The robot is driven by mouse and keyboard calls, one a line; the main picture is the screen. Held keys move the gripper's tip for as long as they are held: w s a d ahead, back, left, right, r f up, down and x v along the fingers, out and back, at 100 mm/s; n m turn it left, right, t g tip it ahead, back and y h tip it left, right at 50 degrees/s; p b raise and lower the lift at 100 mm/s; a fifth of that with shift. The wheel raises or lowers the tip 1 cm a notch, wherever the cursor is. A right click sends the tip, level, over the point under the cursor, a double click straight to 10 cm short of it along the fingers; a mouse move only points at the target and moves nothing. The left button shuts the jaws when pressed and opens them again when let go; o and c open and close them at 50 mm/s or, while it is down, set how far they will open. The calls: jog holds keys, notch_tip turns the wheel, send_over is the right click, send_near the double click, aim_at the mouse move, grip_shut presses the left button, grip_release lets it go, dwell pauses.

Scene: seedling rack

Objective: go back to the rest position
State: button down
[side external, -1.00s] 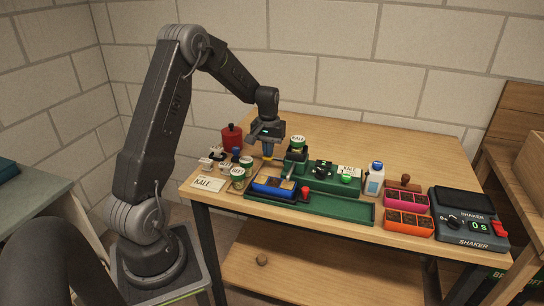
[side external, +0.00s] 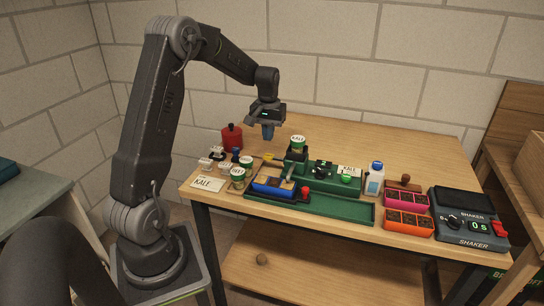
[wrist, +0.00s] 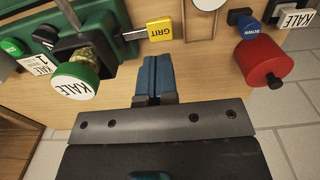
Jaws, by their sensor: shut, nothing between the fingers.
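My gripper (side external: 267,132) hangs above the back left part of the wooden table, fingers pointing down. In the wrist view its blue fingers (wrist: 153,75) are together with nothing between them. It is clear of everything on the table. Below it lie the green rack (side external: 335,208) and a yellow GRIT tag (wrist: 160,30).
A red container (side external: 232,137) stands left of my gripper. Cups, a KALE card (side external: 208,183) and small tags crowd the table's left end. A white bottle (side external: 375,180), pink and orange trays (side external: 407,221) and a shaker (side external: 468,220) stand to the right. The back of the table is clear.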

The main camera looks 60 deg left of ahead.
jog(key=s+d+r+m+t+y, duration=0.1)
jog(key=s+d+r+m, duration=0.1)
jog(key=d+r, duration=0.45)
jog(key=s+d+r+m+t, duration=0.15)
jog(key=d+r, duration=0.25)
jog(key=d, duration=0.6)
jog(key=s+d+r+m+t+h, duration=0.1)
jog(key=s+d+m+t, duration=0.2)
jog(key=s+d, duration=1)
jog(key=shift+s+r+m, duration=0.35)
jog(key=shift+s+m, duration=0.55)
jog(key=shift+m, duration=0.35)
